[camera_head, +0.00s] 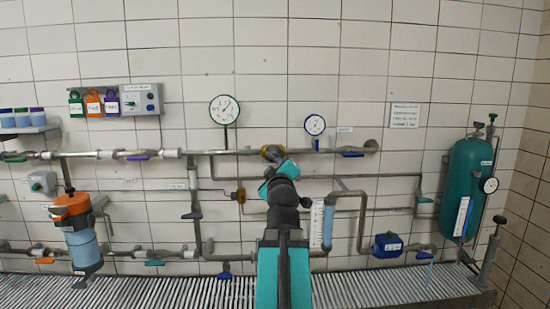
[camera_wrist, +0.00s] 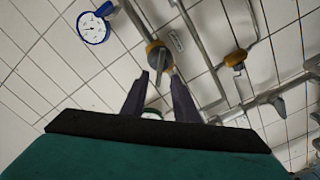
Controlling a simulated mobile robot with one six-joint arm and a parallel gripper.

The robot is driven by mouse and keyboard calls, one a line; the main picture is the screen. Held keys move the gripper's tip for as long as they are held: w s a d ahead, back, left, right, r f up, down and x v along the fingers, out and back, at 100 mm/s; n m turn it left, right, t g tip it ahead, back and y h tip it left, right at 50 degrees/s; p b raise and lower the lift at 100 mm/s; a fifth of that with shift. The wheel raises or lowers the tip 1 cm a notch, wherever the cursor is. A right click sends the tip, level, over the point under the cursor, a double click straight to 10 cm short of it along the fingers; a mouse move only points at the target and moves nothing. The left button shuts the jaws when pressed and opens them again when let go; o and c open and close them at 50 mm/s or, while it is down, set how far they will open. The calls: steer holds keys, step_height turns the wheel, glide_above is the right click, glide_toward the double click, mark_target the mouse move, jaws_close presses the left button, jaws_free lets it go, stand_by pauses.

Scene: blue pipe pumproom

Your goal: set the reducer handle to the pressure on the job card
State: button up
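The reducer is a brass-coloured body on the upper pipe, seen in the head view (camera_head: 272,152). In the wrist view, its grey handle (camera_wrist: 158,62) sticks out from the brass body (camera_wrist: 155,47) toward my gripper (camera_wrist: 158,76). The two dark fingers are apart, with the handle's end between or just beyond their tips; I cannot tell if they touch it. In the head view my gripper (camera_head: 272,165) is up at the reducer, and my arm hides part of it. A white sheet (camera_head: 405,115), possibly the job card, hangs on the wall; its text is too small to read.
A green-rimmed gauge (camera_head: 224,110) and a blue-rimmed gauge (camera_head: 315,125) stand above the upper pipe. A purple lever (camera_head: 138,157) and a blue lever (camera_head: 352,155) sit along it. A second brass fitting (camera_wrist: 236,58) is on a lower pipe. A green tank (camera_head: 466,185) stands at right.

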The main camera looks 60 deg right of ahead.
mark_target(275, 161)
steer(key=shift+p+x, duration=1)
steer(key=shift+x, duration=2.35)
jaws_close()
